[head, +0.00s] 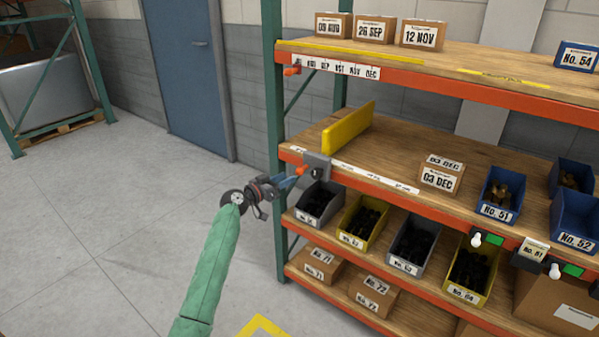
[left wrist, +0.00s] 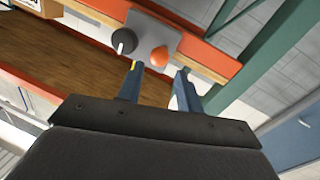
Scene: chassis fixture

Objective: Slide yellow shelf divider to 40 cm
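The yellow shelf divider (head: 347,127) stands upright on the middle shelf, near its left end. At the shelf's front edge below it is a grey bracket (head: 318,166) with an orange knob (head: 301,171). In the left wrist view the bracket (left wrist: 147,38) carries the orange knob (left wrist: 160,57) and a black knob (left wrist: 124,41). My left gripper (head: 296,178) is open in front of the bracket. In the left wrist view its fingertips (left wrist: 158,68) are apart, one on each side of the orange knob; contact is not clear. My right gripper is not in view.
A white label strip (head: 375,178) runs along the middle shelf's front edge. A carton (head: 441,178) and blue bins (head: 500,195) stand farther right. The shelf between divider and carton is clear. A green rack post (head: 273,110) stands left; bins (head: 319,204) fill the shelf below.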

